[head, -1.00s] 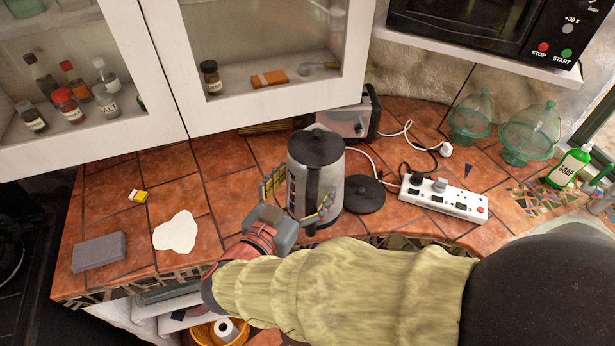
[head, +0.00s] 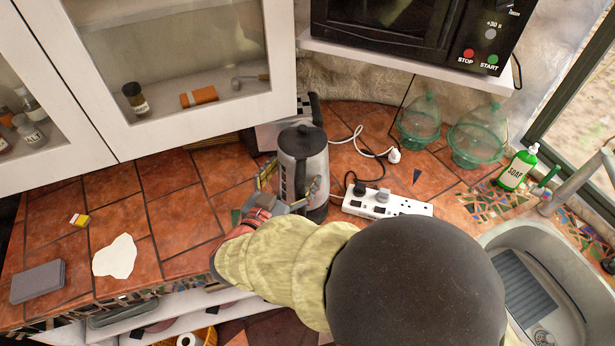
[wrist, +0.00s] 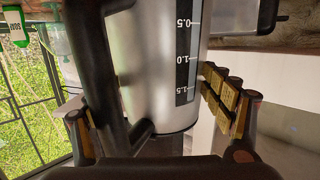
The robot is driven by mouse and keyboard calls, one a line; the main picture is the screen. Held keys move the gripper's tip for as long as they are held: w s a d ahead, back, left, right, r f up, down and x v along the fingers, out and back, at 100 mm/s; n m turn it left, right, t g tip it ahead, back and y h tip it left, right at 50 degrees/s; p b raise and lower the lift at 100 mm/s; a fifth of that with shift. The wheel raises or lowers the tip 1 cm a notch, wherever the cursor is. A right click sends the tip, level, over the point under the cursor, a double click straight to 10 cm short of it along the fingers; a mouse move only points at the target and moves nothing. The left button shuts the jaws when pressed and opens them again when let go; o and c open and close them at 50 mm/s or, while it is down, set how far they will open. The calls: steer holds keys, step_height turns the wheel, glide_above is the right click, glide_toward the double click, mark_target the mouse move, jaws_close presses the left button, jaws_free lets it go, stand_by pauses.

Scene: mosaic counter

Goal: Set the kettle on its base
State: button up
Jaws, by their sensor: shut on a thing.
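The steel kettle (head: 316,172) with a black lid stands upright in the middle of the head view, above the tiled counter. My gripper (head: 290,188) is shut on it, one finger on each side. In the wrist view the kettle (wrist: 155,60) fills the middle, with its level scale and black handle (wrist: 95,70) showing. Finger pads (wrist: 222,98) lie along its side there. The round black base is hidden now behind the kettle and my arm. I cannot tell whether the kettle touches it.
A white power strip (head: 385,204) lies just right of the kettle. Green glass domes (head: 478,138), a soap bottle (head: 516,170) and a sink (head: 540,285) are at the right.

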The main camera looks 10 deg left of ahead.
mark_target(291, 193)
steer(key=shift+w+r, duration=0.15)
steer(key=shift+w, duration=0.2)
steer(key=shift+a+f+b, duration=0.1)
steer(key=shift+f+b, duration=0.2)
step_height(291, 193, down, 5)
steer(key=b, duration=0.5)
steer(key=shift+a+p, duration=0.15)
steer(key=shift+p, duration=0.65)
stand_by(1.1)
steer(key=shift+f, duration=0.55)
stand_by(0.5)
steer(key=o, duration=1.7)
steer(key=shift+s, duration=0.1)
steer(key=shift+o, duration=0.5)
steer(key=shift+f, duration=0.1)
